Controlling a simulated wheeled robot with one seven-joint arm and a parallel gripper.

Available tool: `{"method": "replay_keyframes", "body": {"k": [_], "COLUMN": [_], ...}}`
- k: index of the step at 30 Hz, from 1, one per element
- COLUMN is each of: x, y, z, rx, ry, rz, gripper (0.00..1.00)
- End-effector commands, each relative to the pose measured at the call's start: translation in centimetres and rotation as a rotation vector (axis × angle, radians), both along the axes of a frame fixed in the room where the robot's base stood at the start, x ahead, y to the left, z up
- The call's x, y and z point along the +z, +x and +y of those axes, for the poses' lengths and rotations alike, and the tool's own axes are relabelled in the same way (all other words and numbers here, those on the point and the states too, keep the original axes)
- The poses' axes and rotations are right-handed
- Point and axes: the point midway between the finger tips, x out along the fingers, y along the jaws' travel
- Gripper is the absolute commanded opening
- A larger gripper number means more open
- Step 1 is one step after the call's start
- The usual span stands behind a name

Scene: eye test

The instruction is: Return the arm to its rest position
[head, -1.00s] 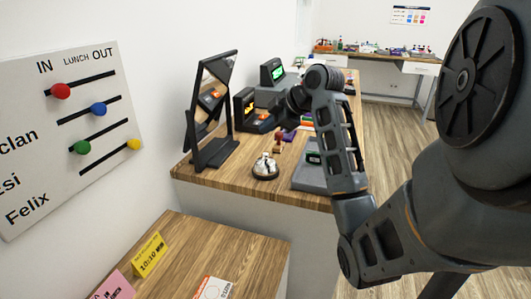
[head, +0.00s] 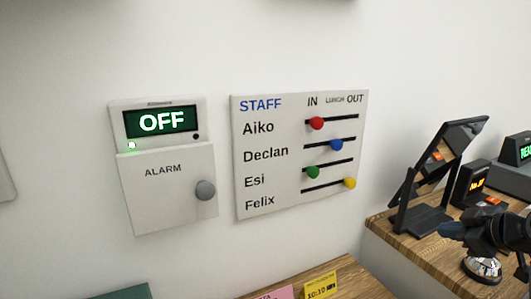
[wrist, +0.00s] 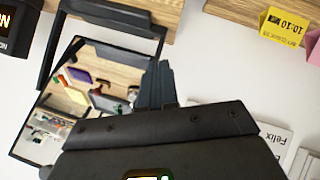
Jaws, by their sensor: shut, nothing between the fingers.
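My gripper (head: 452,230) shows at the lower right of the head view, pointing left, in front of the black-framed mirror's base and above the wooden counter. Its dark fingers are together with nothing between them. The closed fingers also show in the wrist view (wrist: 155,85), over the mirror's edge and the white wall. Most of my arm is outside the head view.
A staff board (head: 300,155) and an alarm box (head: 163,165) reading OFF are on the white wall. The mirror (head: 440,165), a small display (head: 471,184) and a bell (head: 482,270) stand on the counter. A yellow card (head: 320,284) stands on a lower wooden top.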

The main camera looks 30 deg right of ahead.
Motion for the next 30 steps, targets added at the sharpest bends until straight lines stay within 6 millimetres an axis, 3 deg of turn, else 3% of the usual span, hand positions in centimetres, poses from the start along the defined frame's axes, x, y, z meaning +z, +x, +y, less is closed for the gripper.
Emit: {"method": "replay_keyframes", "body": {"k": [1,6,10,14,21,30], "x": [-1.5,-5.1,-7.5,-9.5,-11.6,-10.9], "y": [1.6,4.3,4.7,3.7,-1.2,-10.4], "z": [2.7,10.0,15.7,21.1,29.7,36.6], "rx": [-0.008,-0.073,-0.118,-0.158,-0.195,-0.151], "ry": [0.039,0.141,0.211,0.270,0.341,0.377], "rz": [-0.037,-0.143,-0.202,-0.244,-0.298,-0.351], "gripper": [0.00,0.00,0.00,0.00,0.00,0.00]}}
